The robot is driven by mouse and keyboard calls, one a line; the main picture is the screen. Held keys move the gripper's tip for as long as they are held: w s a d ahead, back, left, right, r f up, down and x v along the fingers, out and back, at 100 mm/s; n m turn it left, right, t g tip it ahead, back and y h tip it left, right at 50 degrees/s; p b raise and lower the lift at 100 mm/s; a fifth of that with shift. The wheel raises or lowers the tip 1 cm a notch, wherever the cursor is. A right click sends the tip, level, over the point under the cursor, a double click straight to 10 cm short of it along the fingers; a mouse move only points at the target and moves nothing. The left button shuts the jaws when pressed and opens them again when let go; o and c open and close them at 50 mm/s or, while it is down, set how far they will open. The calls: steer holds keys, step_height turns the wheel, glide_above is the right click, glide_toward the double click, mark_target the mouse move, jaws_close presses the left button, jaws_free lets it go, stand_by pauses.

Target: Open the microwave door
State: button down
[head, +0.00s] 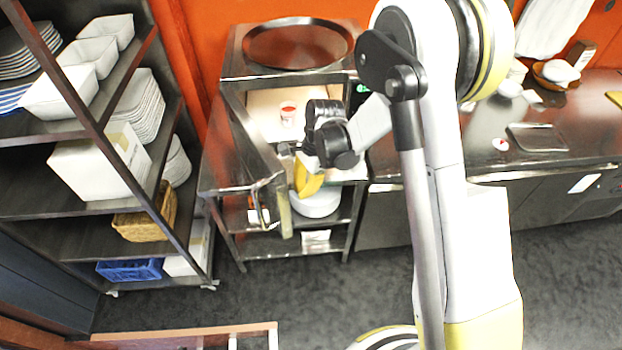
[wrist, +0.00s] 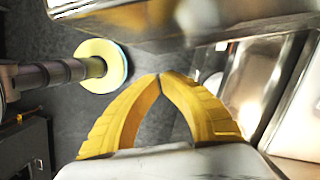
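The steel microwave (head: 233,62) stands on a metal stand with a dark round pan on its top. Its door (head: 247,138) is hinged at the left and stands well open, swung out toward the viewer. The handle (head: 285,215) is at the door's free end. The lit inside shows, with a small white and red container (head: 288,113) in it. My gripper (head: 308,185) is in front of the opening, just right of the door's free end, on its inner side. In the wrist view its yellow fingers (wrist: 159,77) meet at the tips with nothing visible between them. Contact with the door is unclear.
A dark shelf rack (head: 95,208) with dishes and boxes stands at the left, near the door's outer side. A steel counter (head: 480,150) runs to the right. A white bowl (head: 318,206) sits on the stand below my gripper. The dark floor in front is largely clear.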

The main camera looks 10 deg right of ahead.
steer(key=shift+s+a, duration=0.2)
steer(key=shift+a, duration=0.3)
steer(key=shift+s+a, duration=0.2)
steer(key=shift+a, duration=0.25)
